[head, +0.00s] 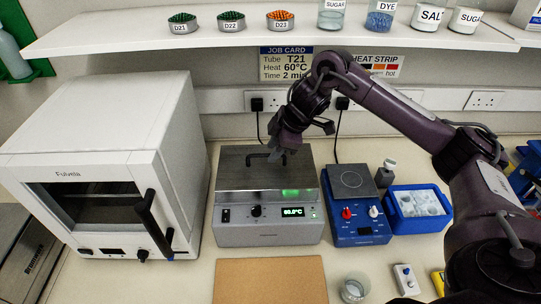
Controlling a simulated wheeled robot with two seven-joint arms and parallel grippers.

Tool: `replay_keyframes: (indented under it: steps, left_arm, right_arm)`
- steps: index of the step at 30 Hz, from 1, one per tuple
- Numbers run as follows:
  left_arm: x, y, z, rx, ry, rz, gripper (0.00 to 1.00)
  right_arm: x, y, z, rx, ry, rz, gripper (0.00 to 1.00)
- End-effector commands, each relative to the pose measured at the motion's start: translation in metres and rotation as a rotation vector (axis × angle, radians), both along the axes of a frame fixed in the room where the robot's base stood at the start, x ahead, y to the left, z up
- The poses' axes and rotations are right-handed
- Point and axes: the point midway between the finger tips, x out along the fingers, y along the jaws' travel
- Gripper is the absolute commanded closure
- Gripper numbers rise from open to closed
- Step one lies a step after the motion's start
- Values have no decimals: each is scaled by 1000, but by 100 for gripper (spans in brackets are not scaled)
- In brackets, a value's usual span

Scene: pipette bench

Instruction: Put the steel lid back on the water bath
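The water bath (268,234) is a grey box in the middle of the bench, its green display reading about 60 °C. The steel lid (235,177) lies over its top and looks flat; I cannot tell whether it sits fully down. The lid has a black bar handle (257,157). My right gripper (283,157) reaches down from above at the right end of the handle and hides that end. I cannot see whether its fingers are closed on the handle. My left gripper is out of view.
A white oven (95,150) stands left of the bath. A blue hotplate (354,205) and a blue tub (419,207) stand to the right. A brown mat (270,281) and a glass beaker (354,289) are in front. A shelf (250,38) with dishes and jars hangs above.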

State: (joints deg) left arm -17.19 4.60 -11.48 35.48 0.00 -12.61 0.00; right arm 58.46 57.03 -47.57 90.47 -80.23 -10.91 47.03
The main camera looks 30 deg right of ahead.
Motion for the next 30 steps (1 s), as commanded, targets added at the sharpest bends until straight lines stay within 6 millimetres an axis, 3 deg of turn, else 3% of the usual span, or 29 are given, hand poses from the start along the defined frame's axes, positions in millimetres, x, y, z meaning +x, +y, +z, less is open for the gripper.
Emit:
replay_keyframes:
  steps: [4, 6, 12, 30]
  left_arm:
    - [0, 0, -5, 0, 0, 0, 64]
    - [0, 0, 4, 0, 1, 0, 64]
    - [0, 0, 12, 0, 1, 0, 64]
    - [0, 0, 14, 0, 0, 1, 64]
  right_arm:
    - [-11, -10, 32, -2, -7, -2, 68]
    - [-15, -15, 50, -4, -6, -1, 68]
    - [-26, -22, 76, -3, -3, -1, 68]
    - [-30, -24, 82, 0, 0, 0, 68]
